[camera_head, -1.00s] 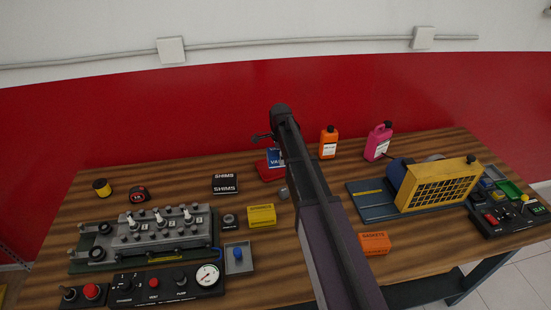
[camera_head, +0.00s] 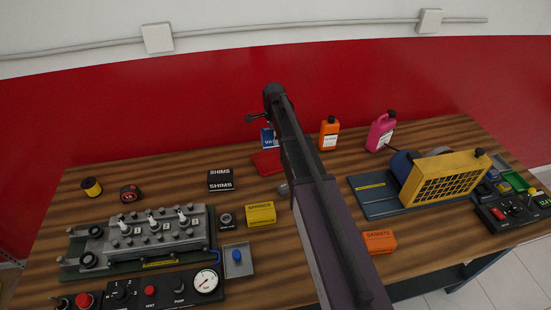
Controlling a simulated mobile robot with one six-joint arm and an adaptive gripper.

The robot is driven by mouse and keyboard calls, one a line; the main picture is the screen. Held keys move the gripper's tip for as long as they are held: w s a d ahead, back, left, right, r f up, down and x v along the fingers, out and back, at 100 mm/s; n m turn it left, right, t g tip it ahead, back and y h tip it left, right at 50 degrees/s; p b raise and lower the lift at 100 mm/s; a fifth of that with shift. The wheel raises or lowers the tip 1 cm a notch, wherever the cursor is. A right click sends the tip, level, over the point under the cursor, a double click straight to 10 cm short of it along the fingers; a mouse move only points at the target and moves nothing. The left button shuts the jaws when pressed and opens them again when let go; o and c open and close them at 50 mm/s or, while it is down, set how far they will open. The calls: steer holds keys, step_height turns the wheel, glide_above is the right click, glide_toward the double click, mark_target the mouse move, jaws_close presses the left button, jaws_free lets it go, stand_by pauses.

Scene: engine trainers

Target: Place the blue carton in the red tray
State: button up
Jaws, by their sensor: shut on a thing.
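The blue carton (camera_head: 267,138) with white lettering is upright against the red wall, partly hidden by my arm. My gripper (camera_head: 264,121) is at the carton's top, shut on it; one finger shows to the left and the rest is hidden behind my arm. The red tray (camera_head: 264,163) lies on the table just below the carton, its right side hidden by my arm. The carton appears raised above the tray.
A black SHIMS box (camera_head: 221,181) stands left of the tray, and a yellow box (camera_head: 261,214) is nearer. An orange bottle (camera_head: 329,134) and a pink jug (camera_head: 380,132) stand to the right at the back. Bare wood lies between the tray and SHIMS box.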

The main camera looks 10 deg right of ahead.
steer(key=shift+f, duration=0.1)
steer(key=b, duration=0.6)
glide_above(274, 162)
step_height(274, 162, down, 6)
steer(key=shift+f, duration=0.1)
steer(key=shift+f+b, duration=1.8)
steer(key=shift+b, duration=0.25)
steer(key=shift+f, duration=0.15)
steer(key=o, duration=1.1)
